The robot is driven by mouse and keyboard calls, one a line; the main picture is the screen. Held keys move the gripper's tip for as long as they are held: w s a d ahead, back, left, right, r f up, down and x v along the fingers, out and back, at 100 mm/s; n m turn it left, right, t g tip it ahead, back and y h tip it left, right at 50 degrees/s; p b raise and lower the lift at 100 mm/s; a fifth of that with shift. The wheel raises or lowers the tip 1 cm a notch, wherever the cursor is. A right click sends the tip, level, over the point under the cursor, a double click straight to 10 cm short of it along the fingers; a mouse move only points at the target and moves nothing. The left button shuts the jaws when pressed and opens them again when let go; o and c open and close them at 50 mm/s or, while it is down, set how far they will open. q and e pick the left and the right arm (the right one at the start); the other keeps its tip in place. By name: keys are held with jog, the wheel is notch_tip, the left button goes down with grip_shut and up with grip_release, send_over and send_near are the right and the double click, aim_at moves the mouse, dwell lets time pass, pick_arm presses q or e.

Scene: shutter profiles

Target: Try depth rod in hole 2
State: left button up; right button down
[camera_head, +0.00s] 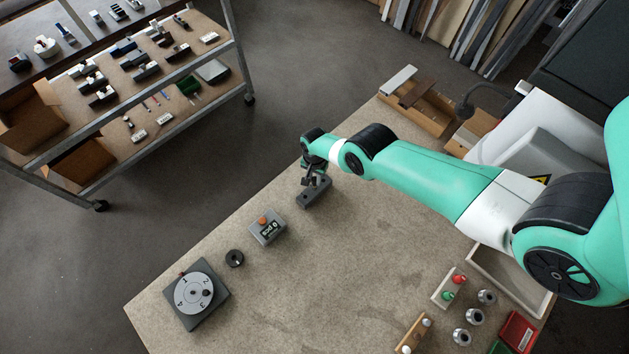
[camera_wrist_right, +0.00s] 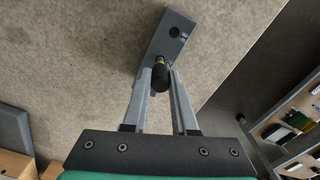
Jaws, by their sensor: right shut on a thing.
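The dark grey block (camera_head: 318,192) lies on the table near its far-left edge; it also shows in the wrist view (camera_wrist_right: 160,42), with a dark round hole in its top. My right gripper (camera_head: 315,181) is over this block. In the wrist view its two fingers (camera_wrist_right: 161,76) are shut on the black knob of the depth rod (camera_wrist_right: 160,78). A brass part of the rod shows beyond the knob, at the block's near end. I cannot tell whether the rod's tip is in a hole. My left gripper is not in view.
A grey box with a numbered dial (camera_head: 190,310), a black ring (camera_head: 234,258) and a counter box (camera_head: 267,237) line the left side. Metal cylinders (camera_head: 487,297) and a white tray (camera_head: 483,275) are at the lower right. The table's middle is clear.

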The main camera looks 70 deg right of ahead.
jog(key=shift+r+p, duration=2.4)
jog(key=shift+r, duration=0.2)
